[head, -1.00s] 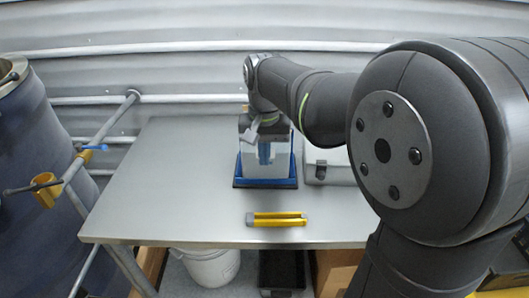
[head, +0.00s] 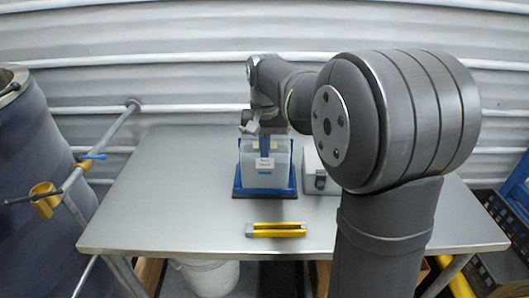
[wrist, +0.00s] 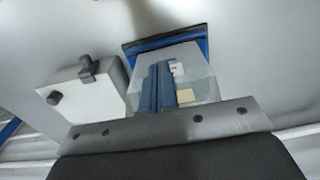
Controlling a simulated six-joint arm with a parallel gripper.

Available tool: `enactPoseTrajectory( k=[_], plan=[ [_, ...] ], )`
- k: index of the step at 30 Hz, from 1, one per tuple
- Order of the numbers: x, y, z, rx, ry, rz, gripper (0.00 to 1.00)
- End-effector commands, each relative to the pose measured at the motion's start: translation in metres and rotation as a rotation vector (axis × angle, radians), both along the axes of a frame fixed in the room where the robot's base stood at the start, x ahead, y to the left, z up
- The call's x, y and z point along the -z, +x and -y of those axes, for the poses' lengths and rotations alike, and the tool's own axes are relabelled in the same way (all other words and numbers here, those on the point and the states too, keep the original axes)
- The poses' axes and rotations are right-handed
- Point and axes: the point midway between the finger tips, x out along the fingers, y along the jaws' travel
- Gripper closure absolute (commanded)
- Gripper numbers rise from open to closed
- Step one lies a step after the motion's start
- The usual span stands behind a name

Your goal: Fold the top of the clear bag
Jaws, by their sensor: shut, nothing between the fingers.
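The clear bag (head: 279,178) stands upright in a blue holder (head: 238,188) on the metal table, with a small white label on its front. It also shows in the wrist view (wrist: 205,82). My gripper (head: 264,150) is at the top of the bag, pointing down, with its blue fingers together and nothing between them. The fingers show in the wrist view (wrist: 157,85) in front of the bag and hide part of it. I cannot tell whether they touch the bag or whether its top edge is folded.
A yellow bar-shaped tool (head: 276,230) lies near the table's front edge. A pale box (head: 318,178) with a dark latch stands right of the bag. A blue barrel (head: 40,150) and pipe rail stand left. The table's left side (head: 165,190) is clear.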

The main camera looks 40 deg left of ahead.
Motion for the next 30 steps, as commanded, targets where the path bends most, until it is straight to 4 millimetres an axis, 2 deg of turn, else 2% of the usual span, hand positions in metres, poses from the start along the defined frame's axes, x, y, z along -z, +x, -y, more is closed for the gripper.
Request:
enactPoseTrajectory(
  k=[19,30],
  plan=[
    [0.004,0.032,-0.032,0.000,-0.006,-0.006,1.00],
    [0.005,0.043,-0.042,0.000,-0.007,-0.006,1.00]
  ],
)
